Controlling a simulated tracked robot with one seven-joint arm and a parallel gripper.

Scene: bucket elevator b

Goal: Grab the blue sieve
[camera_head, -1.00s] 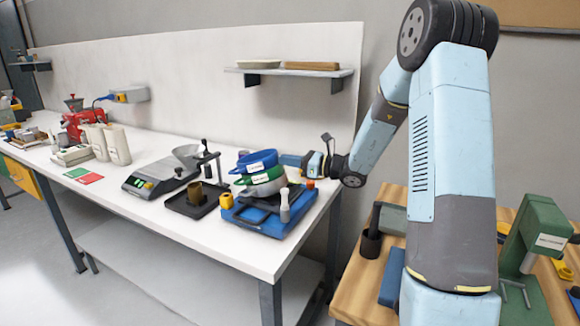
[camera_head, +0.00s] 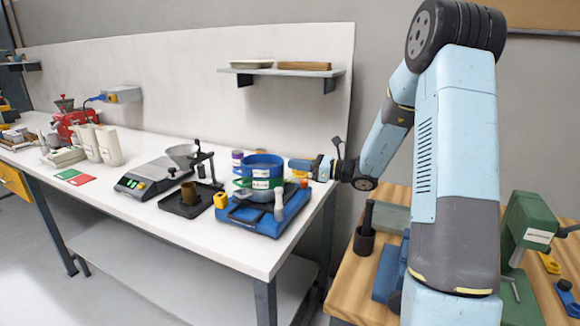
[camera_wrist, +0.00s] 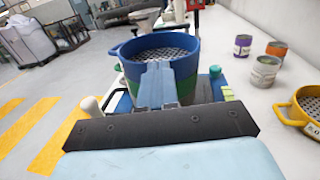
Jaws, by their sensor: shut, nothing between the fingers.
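The blue sieve (camera_head: 262,160) sits level on top of a stack on the blue shaker base (camera_head: 238,217), with a green sieve (camera_head: 243,183) showing below it. In the wrist view the blue sieve (camera_wrist: 190,52) shows its mesh floor and a loop handle at left. My gripper (camera_head: 291,163) is at the right of the stack, at about the height of the blue sieve. In the wrist view my gripper's fingers (camera_wrist: 157,68) are together and empty, in front of the sieve's near wall, hiding part of it. I cannot tell whether they touch it.
A yellow sieve (camera_wrist: 297,108) and several small cans (camera_wrist: 265,70) stand on the bench beside the stack. A pale clamp knob (camera_head: 279,204) rises at the base's front. A scale (camera_head: 155,178) and a black stand (camera_head: 190,200) are to the left. A shelf (camera_head: 280,72) hangs above.

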